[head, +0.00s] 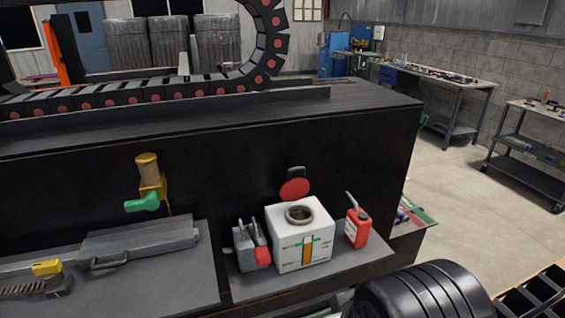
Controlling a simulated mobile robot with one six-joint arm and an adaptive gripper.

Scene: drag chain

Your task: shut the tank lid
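The tank (287,250) is a white box on a grey shelf against the black cabinet. Its round filler neck (300,214) is uncovered, and a dark opening shows inside the rim. A round red lid (294,188) stands raised behind the neck, clear of the opening, with a dark piece at its top. A green and orange marking is on the tank's front. My gripper is not in view.
A grey and red device (250,246) stands left of the tank, and a red can (357,226) stands right. A brown and yellow fitting with a green handle (142,203) is on the cabinet. A grey case (140,243) lies on the left shelf. Open floor (455,190) is right.

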